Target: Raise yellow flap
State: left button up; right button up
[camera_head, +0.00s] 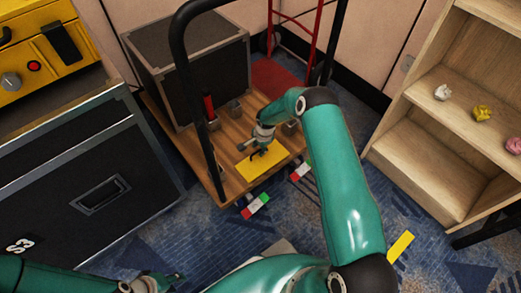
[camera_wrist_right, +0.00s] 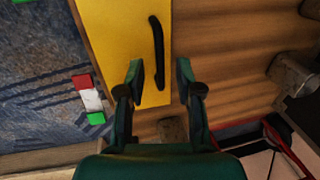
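The yellow flap (camera_head: 272,164) lies flat on the wooden cart platform. Its curved black handle (camera_wrist_right: 157,52) shows in the right wrist view, on the yellow surface (camera_wrist_right: 118,40). My right gripper (camera_head: 259,151) is over the flap and hides part of it in the head view. Whether a finger touches the flap I cannot tell. My left gripper (camera_head: 172,279) is low at the left, away from the flap; its opening is unclear.
The cart (camera_head: 228,187) has a black bar frame (camera_head: 178,65) and carries a black case (camera_head: 190,60) and a red cylinder (camera_head: 209,107). A wooden shelf (camera_head: 430,170) stands right. A black case (camera_head: 90,190) with a yellow box (camera_head: 45,50) stands left.

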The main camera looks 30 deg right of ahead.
jog(key=shift+w+f, duration=0.1)
jog(key=shift+f, duration=0.4)
grip_shut()
